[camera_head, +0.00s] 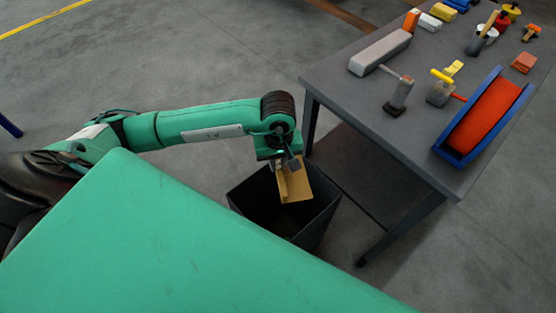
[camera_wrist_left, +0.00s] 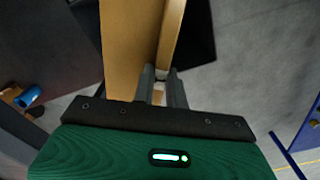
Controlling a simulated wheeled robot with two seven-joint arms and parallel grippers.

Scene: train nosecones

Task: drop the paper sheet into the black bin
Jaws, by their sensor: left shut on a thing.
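The paper sheet (camera_head: 296,184) is a tan, flat piece hanging from my left gripper (camera_head: 281,163), over the opening of the black bin (camera_head: 315,223). My left gripper is shut on it. In the left wrist view, the sheet (camera_wrist_left: 126,50) extends away from the fingers of the left gripper (camera_wrist_left: 160,76), and part of the dark bin (camera_wrist_left: 199,35) shows behind it. The bin stands on the floor beside the table, its near side partly hidden by my green body. My right gripper is not in view.
A grey table (camera_head: 400,135) stands right of the bin, with a lower shelf (camera_head: 365,180). On it are a red reel in a blue frame (camera_head: 485,115), a long grey block (camera_head: 380,52) and several tools and small blocks. The grey floor (camera_head: 215,65) behind my arm is clear.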

